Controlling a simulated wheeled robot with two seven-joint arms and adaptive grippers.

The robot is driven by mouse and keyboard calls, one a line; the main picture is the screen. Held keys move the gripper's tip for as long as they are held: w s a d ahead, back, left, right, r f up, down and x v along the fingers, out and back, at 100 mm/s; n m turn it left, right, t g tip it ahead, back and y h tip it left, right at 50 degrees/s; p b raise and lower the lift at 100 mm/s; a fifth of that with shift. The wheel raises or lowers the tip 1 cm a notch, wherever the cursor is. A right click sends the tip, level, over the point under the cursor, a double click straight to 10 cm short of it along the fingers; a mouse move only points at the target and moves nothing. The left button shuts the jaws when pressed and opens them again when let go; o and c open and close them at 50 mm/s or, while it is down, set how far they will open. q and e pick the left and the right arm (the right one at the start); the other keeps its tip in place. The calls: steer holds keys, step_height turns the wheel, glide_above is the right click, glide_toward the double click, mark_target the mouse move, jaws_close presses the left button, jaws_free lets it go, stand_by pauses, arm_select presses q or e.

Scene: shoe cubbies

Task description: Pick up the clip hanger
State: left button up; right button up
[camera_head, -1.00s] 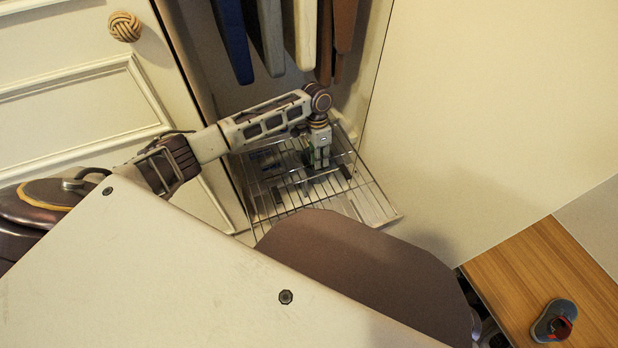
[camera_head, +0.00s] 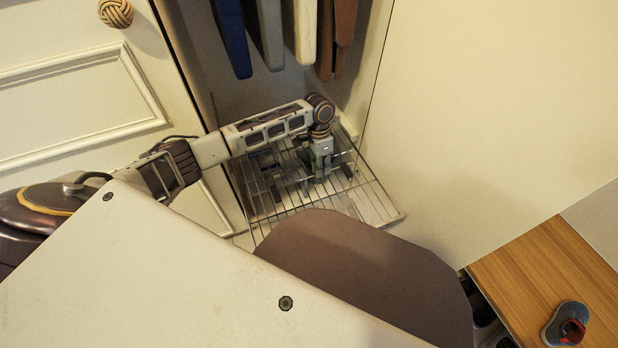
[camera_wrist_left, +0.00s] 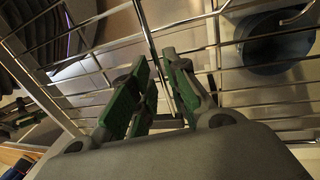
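My left gripper (camera_head: 321,178) points down into a wire rack (camera_head: 375,203) at the bottom of the wardrobe. In the left wrist view its green-padded fingers (camera_wrist_left: 155,62) stand partly open, a narrow gap between their tips. A thin metal rod (camera_wrist_left: 151,35) passes through the gap. I cannot tell whether it belongs to the clip hanger or the rack, or whether the fingers touch it. No clip hanger is clearly recognisable; dark small shapes in the rack are partly hidden by my gripper and the wires. My right gripper is not in view.
Clothes (camera_head: 270,35) hang above the rack. A cream door (camera_head: 85,90) with a knotted knob (camera_head: 115,12) is at left, a pale panel (camera_head: 480,120) at right. A shoe (camera_head: 566,325) lies on a wooden surface (camera_head: 545,265) at lower right. Rack wires surround my left fingers.

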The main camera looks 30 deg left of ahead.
arm_select(q)
steer(key=shift+f, duration=0.1)
steer(key=shift+c, duration=0.3)
jaws_close()
stand_by(0.4)
steer(key=shift+r+p, duration=0.4)
steer(key=shift+r, duration=0.3)
step_height(320, 180, up, 9)
steer(key=p, duration=0.4)
steer(key=shift+f, duration=0.2)
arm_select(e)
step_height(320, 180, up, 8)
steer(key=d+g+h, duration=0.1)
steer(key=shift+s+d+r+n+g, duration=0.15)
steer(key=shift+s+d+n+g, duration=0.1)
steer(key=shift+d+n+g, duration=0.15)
